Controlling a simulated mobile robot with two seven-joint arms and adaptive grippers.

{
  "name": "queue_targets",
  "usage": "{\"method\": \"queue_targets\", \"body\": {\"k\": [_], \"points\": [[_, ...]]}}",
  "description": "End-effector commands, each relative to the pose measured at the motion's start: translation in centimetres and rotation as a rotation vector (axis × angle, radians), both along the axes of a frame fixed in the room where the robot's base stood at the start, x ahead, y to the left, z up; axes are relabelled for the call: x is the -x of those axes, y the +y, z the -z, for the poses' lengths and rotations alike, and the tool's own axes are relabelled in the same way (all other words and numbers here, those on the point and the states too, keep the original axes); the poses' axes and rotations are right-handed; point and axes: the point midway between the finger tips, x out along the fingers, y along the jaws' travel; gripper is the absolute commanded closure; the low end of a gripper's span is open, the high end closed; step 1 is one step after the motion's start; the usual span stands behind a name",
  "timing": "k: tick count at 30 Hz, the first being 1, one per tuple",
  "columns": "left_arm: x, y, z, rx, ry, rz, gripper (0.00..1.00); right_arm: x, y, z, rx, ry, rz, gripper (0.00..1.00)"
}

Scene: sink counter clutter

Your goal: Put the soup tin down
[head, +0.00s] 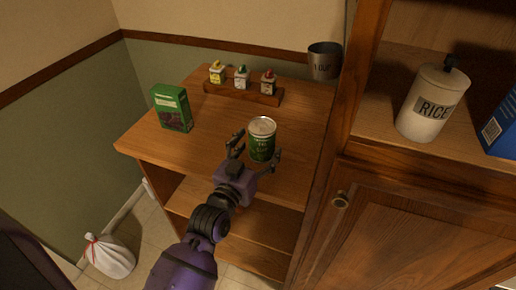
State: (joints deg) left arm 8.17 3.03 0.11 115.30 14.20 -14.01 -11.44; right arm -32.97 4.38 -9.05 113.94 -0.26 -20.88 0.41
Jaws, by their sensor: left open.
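The soup tin (262,141) is a green can with a pale metal lid. It stands upright on the wooden shelf top (215,108), toward its right side. My left gripper (256,150) is open, with one finger to the left of the tin and the other at its lower right. I cannot tell whether either finger touches it. The tin's lower edge is partly hidden by the gripper. My right gripper does not show.
A green box (172,108) stands to the left. A wooden rack (243,94) with several small bottles is behind the tin. A metal cup (324,60) is at the back right. A tall cabinet (357,80) borders the right. The shelf top between box and tin is clear.

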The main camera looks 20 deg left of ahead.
Motion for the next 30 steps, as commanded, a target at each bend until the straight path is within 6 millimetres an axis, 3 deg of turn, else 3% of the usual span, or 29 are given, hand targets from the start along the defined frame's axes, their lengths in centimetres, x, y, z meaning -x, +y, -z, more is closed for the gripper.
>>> {"method": "queue_targets", "body": {"k": [15,21,26,30], "points": [[10.0,1.1,0.5,-0.002,0.007,0.000,0.25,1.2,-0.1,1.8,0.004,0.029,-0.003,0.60],[11.7,1.3,0.2,0.000,0.003,-0.001,0.25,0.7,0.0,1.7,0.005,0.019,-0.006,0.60],[11.8,1.3,0.1,0.000,0.001,0.000,0.25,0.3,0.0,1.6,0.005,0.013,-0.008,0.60],[12.5,1.5,2.1,-0.005,0.049,-0.005,0.25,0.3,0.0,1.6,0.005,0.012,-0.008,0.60]]}}
